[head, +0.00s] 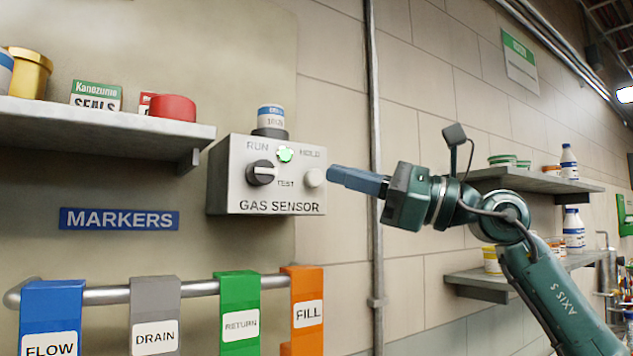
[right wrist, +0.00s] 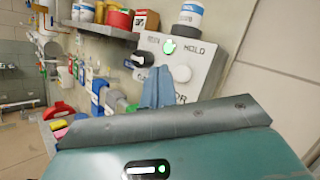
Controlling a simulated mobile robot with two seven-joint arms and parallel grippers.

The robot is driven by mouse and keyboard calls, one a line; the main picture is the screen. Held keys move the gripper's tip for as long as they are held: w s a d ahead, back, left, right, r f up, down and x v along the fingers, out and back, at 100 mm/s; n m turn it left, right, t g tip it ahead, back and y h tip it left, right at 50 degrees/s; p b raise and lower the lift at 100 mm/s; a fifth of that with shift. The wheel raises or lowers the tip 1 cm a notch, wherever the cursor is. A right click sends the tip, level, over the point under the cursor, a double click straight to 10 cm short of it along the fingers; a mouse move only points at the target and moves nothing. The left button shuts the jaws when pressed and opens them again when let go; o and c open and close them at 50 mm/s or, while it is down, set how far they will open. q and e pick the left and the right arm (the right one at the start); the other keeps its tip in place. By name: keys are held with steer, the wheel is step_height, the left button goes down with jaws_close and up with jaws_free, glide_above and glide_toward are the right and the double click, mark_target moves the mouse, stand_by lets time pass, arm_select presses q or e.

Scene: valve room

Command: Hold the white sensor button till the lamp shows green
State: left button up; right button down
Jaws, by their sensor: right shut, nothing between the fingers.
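The grey gas sensor box (head: 240,195) is fixed to the wall. Its lamp (head: 285,154) is lit green; the lamp shows green in the right wrist view (right wrist: 169,46) too. The round white sensor button (head: 314,178) is at the box's right side, fully visible, and also shows in the right wrist view (right wrist: 181,73). My right gripper (head: 331,175) is shut and empty, its blue fingertips just right of the button in the head view. The button is uncovered, and the fingertips look slightly apart from it. My left gripper is out of view.
A black selector knob (head: 261,173) sits left of the button. A shelf (head: 100,122) with tins is at left. Coloured tags, including a green one (head: 239,310), hang from a rail below. A vertical pipe (head: 374,120) runs behind my right gripper.

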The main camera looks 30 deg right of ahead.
steer(key=s, duration=0.3)
steer(key=shift+d+b, duration=0.1)
steer(key=shift+b, duration=0.3)
